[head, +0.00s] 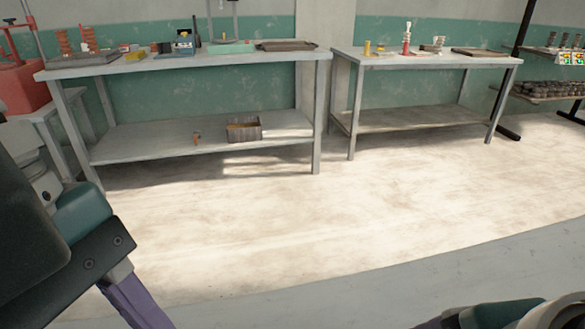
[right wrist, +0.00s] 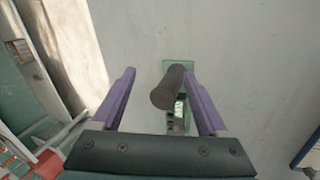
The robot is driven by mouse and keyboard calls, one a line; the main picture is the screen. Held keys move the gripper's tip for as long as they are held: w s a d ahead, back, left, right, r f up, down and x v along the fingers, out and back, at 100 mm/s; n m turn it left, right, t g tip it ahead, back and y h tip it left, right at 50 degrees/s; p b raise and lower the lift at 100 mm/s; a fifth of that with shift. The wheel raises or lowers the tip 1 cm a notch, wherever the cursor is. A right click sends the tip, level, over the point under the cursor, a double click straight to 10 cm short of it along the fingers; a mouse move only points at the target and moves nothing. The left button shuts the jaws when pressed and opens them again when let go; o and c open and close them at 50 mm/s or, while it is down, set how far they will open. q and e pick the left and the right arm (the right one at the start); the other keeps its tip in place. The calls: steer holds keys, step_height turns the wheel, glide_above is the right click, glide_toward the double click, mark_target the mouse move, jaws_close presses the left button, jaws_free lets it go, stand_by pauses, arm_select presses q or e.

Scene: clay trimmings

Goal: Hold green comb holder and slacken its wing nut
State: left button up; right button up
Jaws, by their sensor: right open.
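A green-based stand (head: 231,46) with an upright post is on the back left bench; it is too small to tell whether it is the green comb holder, and I cannot make out a wing nut. My left gripper (head: 135,303) shows in part at the lower left of the head view, dark with a purple finger, away from the benches; its opening is not clear. My right gripper (right wrist: 158,73) is open in the right wrist view. A dark cylindrical handle (right wrist: 172,88) on a green mount (right wrist: 181,65) shows between its purple fingers, with no clear contact.
The left bench (head: 150,63) holds several small items, a dark tray (head: 287,45) and, on its lower shelf, a box (head: 244,129). A second bench (head: 425,61) and a rack of dark pieces (head: 548,89) stand right. The pale floor (head: 290,230) before them is clear.

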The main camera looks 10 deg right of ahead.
steer(key=a+r+g, duration=0.1)
steer(key=a+r+n+g, duration=0.2)
steer(key=shift+w+a+g, duration=0.1)
steer(key=shift+w+g, duration=0.15)
steer(key=shift+g, duration=0.05)
step_height(320, 180, down, 10)
steer(key=shift+r, duration=0.15)
stand_by(0.3)
steer(key=shift+c, duration=0.4)
jaws_close()
stand_by(1.0)
